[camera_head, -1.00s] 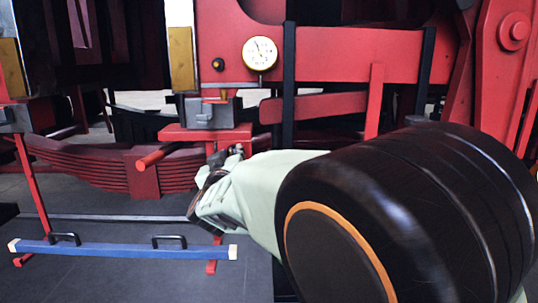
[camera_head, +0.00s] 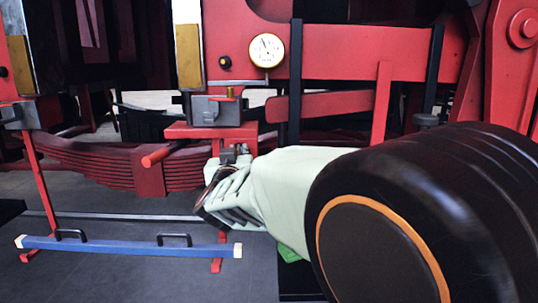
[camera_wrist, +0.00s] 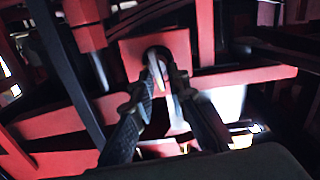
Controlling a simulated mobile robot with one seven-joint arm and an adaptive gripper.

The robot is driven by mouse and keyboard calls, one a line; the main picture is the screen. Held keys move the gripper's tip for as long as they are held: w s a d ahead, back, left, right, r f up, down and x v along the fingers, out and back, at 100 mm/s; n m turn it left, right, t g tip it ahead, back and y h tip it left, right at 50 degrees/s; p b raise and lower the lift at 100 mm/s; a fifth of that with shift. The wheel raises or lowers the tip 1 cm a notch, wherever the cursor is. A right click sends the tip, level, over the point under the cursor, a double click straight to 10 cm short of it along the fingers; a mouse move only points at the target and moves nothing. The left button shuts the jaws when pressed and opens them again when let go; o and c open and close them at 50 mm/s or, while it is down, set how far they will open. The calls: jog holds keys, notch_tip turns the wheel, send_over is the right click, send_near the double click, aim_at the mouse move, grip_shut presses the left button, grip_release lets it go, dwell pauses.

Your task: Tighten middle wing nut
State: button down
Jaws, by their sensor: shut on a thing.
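In the wrist view, the two dark fingers of my gripper (camera_wrist: 160,75) point at a red plate (camera_wrist: 178,50) with a dark round opening. Their tips are closed around a small pale metal piece, which looks like the wing nut (camera_wrist: 162,66); its wings are mostly hidden by the fingers. I cannot tell from the view whether it is the middle one. In the head view, my gripper (camera_head: 232,155) is just below the red bracket (camera_head: 228,131), and the nut is hidden there.
A grey block (camera_head: 212,108) sits on the bracket, with a round dial gauge (camera_head: 266,50) above right. A red bar (camera_head: 165,154) sticks out left, near a leaf spring (camera_head: 95,165). A blue bar with handles (camera_head: 120,246) lies low at the left, over open floor.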

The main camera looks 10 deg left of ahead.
jog(key=shift+w+d+f+m+b, duration=0.1)
jog(key=shift+d+f+m+b, duration=0.1)
jog(key=shift+m+b, duration=2.1)
jog(key=shift+d+f+m+b, duration=0.2)
jog(key=shift+m+b, duration=0.8)
jog(key=shift+m, duration=2.5)
jog(key=shift+w+d+f+m+b, duration=0.1)
jog(key=shift+d+f+m+b, duration=0.1)
jog(key=shift+m+b, duration=2.1)
jog(key=shift+r+m+p, duration=0.15)
jog(key=shift+m+p, duration=0.45)
jog(key=shift+p, duration=0.1)
jog(key=c, duration=2.1)
grip_release()
jog(key=shift+v, duration=3.9)
